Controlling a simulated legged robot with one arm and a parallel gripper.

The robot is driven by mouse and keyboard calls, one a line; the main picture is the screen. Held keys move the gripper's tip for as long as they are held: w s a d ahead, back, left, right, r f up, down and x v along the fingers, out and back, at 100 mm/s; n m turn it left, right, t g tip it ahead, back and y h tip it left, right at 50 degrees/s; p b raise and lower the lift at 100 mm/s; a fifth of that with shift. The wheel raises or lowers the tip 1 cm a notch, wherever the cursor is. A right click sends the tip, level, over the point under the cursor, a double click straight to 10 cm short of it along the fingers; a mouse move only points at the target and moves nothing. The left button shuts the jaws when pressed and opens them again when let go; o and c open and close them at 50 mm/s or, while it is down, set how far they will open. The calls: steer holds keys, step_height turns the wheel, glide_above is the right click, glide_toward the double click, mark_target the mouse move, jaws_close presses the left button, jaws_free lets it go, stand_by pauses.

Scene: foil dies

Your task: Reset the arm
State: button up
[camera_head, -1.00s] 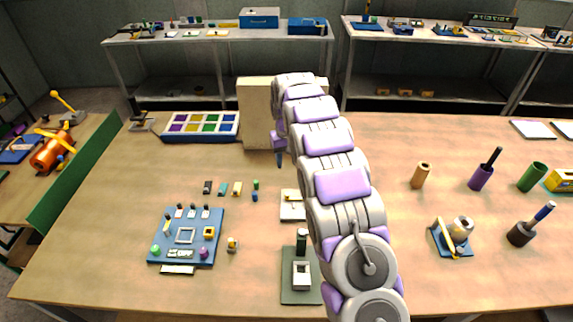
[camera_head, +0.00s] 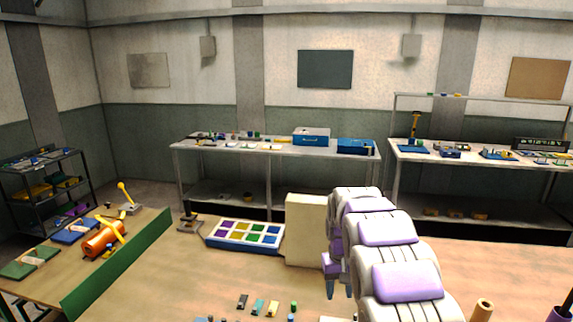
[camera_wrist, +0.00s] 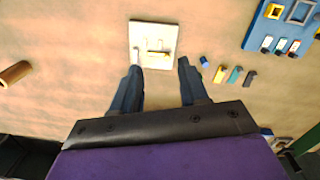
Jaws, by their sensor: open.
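My gripper (camera_wrist: 158,75) is open in the wrist view, with its two dark fingers apart and nothing between them. It hangs above the wooden table (camera_wrist: 80,50). A white plate (camera_wrist: 153,38) with a small yellow piece lies on the table beyond the fingertips. In the head view my arm reaches forward at the right of centre, and my gripper (camera_head: 338,278) shows only in part at its far end, beside a beige block (camera_head: 305,230).
A tray with coloured compartments (camera_head: 245,235) stands left of the beige block. Small parts (camera_head: 258,306) lie nearer. A blue board (camera_wrist: 285,30) is at the wrist view's upper right, and a brown cylinder (camera_wrist: 14,73) at its left. Shelves line the back wall.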

steer(key=s+r, duration=0.5)
steer(key=s, duration=0.6)
steer(key=s+f+g, duration=0.1)
steer(key=s, duration=3.1)
steer(key=shift+s+a+f+m, duration=0.15)
steer(key=shift+s+m, duration=0.1)
steer(key=shift+m, duration=0.15)
